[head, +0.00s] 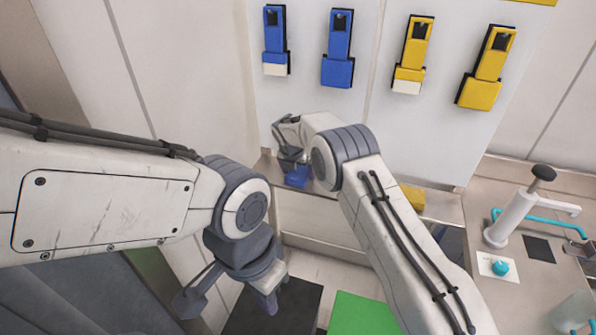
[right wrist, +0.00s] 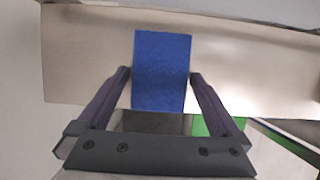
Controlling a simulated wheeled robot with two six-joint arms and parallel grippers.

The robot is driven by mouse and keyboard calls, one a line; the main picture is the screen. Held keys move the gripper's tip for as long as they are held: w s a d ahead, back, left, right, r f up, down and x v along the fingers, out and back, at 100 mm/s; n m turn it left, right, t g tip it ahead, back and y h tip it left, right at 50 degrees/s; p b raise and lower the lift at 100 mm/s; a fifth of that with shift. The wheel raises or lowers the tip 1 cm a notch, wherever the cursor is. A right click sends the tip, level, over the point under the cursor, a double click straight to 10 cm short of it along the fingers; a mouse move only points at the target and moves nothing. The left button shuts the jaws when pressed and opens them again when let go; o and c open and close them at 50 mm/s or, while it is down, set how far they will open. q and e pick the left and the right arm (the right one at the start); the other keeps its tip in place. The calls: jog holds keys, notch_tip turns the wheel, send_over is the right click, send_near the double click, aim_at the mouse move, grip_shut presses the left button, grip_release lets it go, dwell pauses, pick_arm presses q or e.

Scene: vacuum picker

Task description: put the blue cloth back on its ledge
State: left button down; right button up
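The blue cloth (head: 297,177) is a small flat blue piece at the grey ledge (head: 440,208) below the wall panel. In the right wrist view the blue cloth (right wrist: 161,70) lies between my right gripper's (right wrist: 161,75) two fingers, one against each side edge. It is over the pale ledge (right wrist: 250,80), its near end reaching the front edge; whether it rests on the surface I cannot tell. In the head view my right gripper (head: 290,160) is partly hidden by its own wrist. My left gripper (head: 230,303) is lower left, fingers apart, empty.
A yellow cloth (head: 412,198) lies on the ledge to the right, partly behind my right arm. Blue and yellow holders (head: 338,50) hang on the wall above. A black mat (head: 300,305) and green mat (head: 358,312) lie below. A white pump (head: 515,215) stands on the right counter.

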jog(key=shift+r, duration=0.1)
jog(key=b+v, duration=0.2)
jog(key=v, duration=1)
jog(key=shift+b, duration=0.3)
jog(key=s+a+r+m+g+y, duration=0.1)
jog(key=s+r+m, duration=0.25)
jog(key=s, duration=0.35)
jog(key=s+a+r+m, duration=0.1)
jog(key=s+r+m, duration=0.1)
jog(key=s+m, duration=0.3)
jog(key=s+d+m+g, duration=0.1)
jog(key=s+d+m, duration=0.2)
jog(key=s, duration=0.8)
jog(key=s+d+f+m+g+y, duration=0.1)
jog(key=s+d+m, duration=0.1)
jog(key=s+m, duration=0.6)
jog(key=s+d+f+m+g, duration=0.1)
jog(key=s+d+m, duration=0.2)
jog(key=s, duration=1)
jog(key=m, duration=0.2)
jog(key=shift+s+d+f+m, duration=0.25)
jog(key=shift+s+d+m, duration=0.05)
jog(key=shift+m, duration=0.05)
